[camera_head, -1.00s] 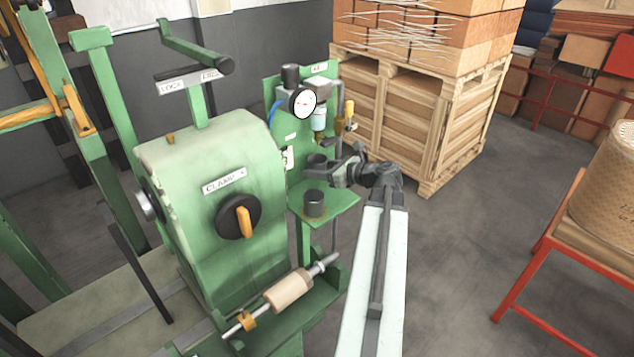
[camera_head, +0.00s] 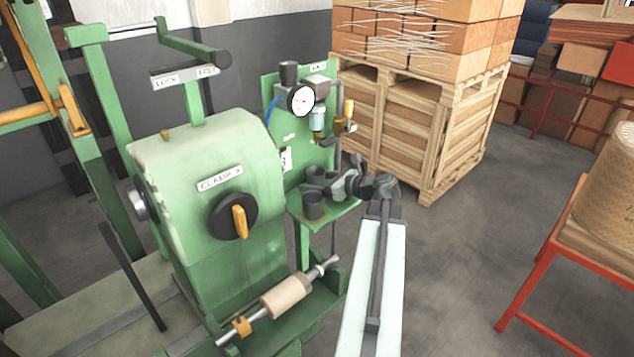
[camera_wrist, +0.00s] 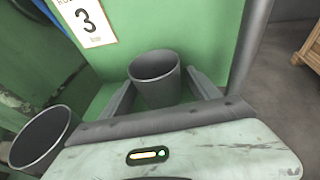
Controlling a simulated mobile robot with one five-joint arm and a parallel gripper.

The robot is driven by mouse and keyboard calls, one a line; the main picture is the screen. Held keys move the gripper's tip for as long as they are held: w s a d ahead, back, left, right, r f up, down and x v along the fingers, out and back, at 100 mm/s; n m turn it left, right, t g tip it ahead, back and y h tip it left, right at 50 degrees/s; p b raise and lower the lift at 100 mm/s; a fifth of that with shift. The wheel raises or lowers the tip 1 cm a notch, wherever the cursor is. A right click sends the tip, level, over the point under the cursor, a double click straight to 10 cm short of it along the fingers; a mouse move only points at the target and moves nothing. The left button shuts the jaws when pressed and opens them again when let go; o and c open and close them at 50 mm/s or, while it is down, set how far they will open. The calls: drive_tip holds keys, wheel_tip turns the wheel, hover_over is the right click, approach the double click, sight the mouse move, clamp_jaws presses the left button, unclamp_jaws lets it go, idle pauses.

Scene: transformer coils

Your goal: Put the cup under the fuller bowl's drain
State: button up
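Two dark grey open cups stand upright on the small green shelf (camera_head: 345,212). The front cup (camera_head: 313,206) shows at the lower left in the wrist view (camera_wrist: 38,137). The back cup (camera_wrist: 155,82) is between my gripper's fingers in the wrist view; in the head view it is partly hidden. My gripper (camera_head: 324,183) is open around the back cup, with a finger on each side. Fill levels and drains are too small to tell.
The green panel with a "3" label (camera_wrist: 84,18) stands close behind the shelf. A grey pipe (camera_wrist: 250,45) runs upright right of the gripper. The green clamp machine (camera_head: 205,165) is at left, a wooden crate (camera_head: 455,140) behind.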

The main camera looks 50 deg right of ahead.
drive_tip(key=shift+r, duration=0.15)
drive_tip(key=shift+s+r+p, duration=0.2)
drive_tip(key=shift+s+p, duration=0.1)
drive_tip(key=shift+p, duration=0.05)
drive_tip(key=p+v, duration=0.3)
drive_tip(key=v, duration=0.7)
drive_tip(key=shift+s+r, duration=0.1)
drive_tip(key=shift+s, duration=0.2)
drive_tip(key=shift+s+d, duration=0.15)
drive_tip(key=shift+s, duration=0.2)
